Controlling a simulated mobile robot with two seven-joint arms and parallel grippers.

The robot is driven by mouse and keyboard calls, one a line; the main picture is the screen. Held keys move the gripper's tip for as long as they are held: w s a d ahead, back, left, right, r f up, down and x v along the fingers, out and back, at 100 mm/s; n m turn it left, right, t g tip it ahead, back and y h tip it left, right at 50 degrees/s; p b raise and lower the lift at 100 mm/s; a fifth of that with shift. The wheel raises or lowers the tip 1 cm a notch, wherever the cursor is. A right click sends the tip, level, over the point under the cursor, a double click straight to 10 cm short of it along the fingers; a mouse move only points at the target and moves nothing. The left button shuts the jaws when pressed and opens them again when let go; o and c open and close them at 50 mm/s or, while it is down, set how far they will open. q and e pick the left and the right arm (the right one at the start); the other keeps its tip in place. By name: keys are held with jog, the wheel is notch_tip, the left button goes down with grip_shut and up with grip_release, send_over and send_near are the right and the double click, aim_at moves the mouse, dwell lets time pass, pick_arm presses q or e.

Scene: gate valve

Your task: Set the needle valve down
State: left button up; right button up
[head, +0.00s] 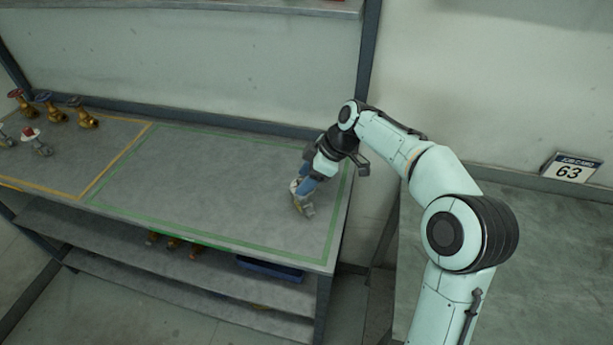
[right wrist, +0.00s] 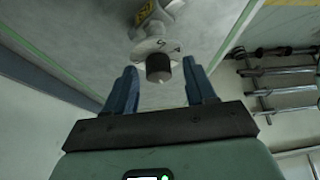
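The needle valve (head: 304,208) is grey with a pale round plate. It appears to rest on the tabletop inside the right end of the green outline, partly hidden by my right gripper (head: 306,182). In the right wrist view, its dark knob (right wrist: 158,66), pale plate and grey body with a yellow label show beyond and between the blue fingers. My right gripper (right wrist: 160,70) is open there, with a gap on both sides of the knob. My left gripper is in neither view.
The workbench (head: 210,180) is bare across most of the green outline. Several valves (head: 57,111) stand at the far left, in and around the yellow outline. A lower shelf (head: 110,232) holds more valves and a blue tray (head: 270,268).

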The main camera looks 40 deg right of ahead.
jog(key=shift+r, duration=0.2)
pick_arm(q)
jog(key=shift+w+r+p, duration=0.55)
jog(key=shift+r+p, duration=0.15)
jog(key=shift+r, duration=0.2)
pick_arm(e)
jog(key=v, duration=1.2)
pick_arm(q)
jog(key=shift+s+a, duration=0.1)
pick_arm(e)
jog(key=shift+f, duration=0.1)
